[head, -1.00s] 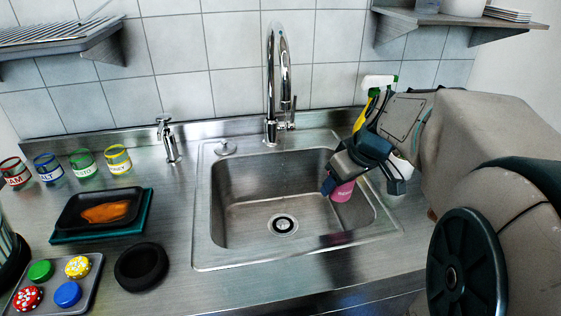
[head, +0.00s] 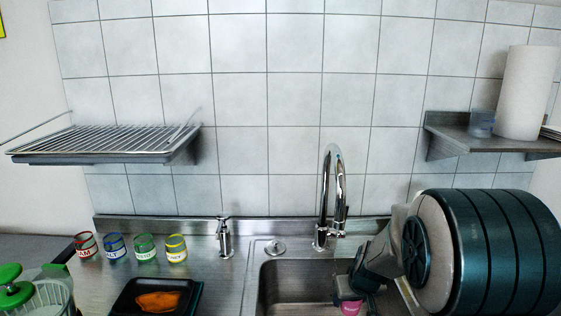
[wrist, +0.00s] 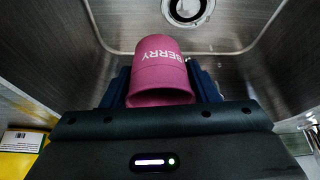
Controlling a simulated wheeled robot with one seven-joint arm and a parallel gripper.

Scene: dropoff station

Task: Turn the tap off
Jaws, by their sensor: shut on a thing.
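The chrome tap (head: 330,190) with a tall curved spout stands at the back of the steel sink (head: 290,270). Its small side lever (head: 338,230) shows low on its right. No stream of water can be made out. My gripper (head: 347,298) is low over the right part of the sink, in front of the tap and apart from it. It is shut on a pink cup lettered BERRY, seen in the wrist view (wrist: 163,65) with its open rim towards the camera. The cup's lower part shows in the head view (head: 351,307). My arm hides the sink's right side.
The drain (wrist: 188,10) shows beyond the cup. A small dispenser (head: 224,238) stands left of the tap. Several labelled jars (head: 130,247) and a black tray (head: 158,297) with an orange item are at left. A rack (head: 105,142) and a shelf (head: 490,140) hang on the wall.

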